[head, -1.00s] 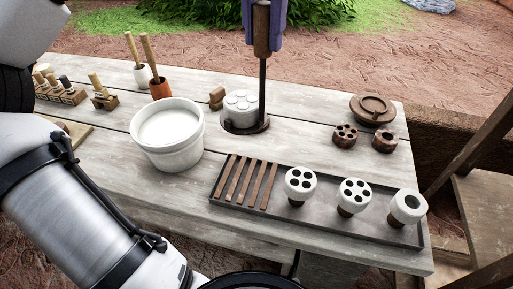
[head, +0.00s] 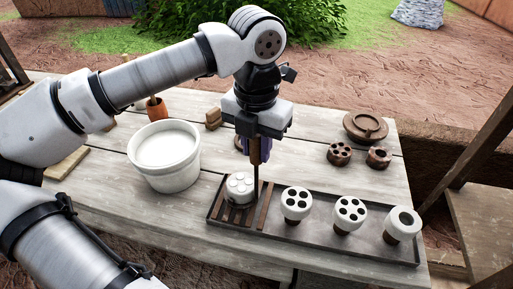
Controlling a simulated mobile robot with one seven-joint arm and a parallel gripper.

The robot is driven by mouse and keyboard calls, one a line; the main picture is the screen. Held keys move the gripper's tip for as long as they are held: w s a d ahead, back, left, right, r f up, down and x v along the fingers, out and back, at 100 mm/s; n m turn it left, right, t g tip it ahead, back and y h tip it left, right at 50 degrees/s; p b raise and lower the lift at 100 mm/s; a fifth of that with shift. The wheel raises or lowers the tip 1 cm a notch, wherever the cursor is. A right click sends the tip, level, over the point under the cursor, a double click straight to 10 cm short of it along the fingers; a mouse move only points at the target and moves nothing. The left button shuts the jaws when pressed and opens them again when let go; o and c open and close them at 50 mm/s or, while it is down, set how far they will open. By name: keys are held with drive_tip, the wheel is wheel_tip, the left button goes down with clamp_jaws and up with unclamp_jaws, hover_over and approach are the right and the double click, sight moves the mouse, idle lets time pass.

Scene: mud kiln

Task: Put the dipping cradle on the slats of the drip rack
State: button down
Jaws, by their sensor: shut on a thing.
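The dipping cradle has a brown wooden handle (head: 254,152) and a thin dark rod (head: 258,174), with a round white piece (head: 240,186) with several pale spots at its foot. My gripper (head: 263,150), with purple fingers, is shut on the handle and points down. The cradle is upright over the brown slats (head: 222,213) at the left end of the drip rack, a dark shallow tray (head: 322,246). Its white piece covers part of the slats. I cannot tell whether its underside touches them.
Three white holed pieces, left (head: 296,203), middle (head: 349,215) and right (head: 402,223), stand on the tray right of the slats. A white bucket (head: 164,180) of pale liquid stands to the left. Brown holed pieces (head: 339,153) and a round lid (head: 366,127) lie behind.

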drive_tip(key=shift+f, duration=0.7)
drive_tip(key=shift+f, duration=0.1)
drive_tip(key=c, duration=1.2)
unclamp_jaws()
wheel_tip(320, 180, up, 12)
drive_tip(key=shift+r+b, duration=0.15)
drive_tip(key=shift+b, duration=0.75)
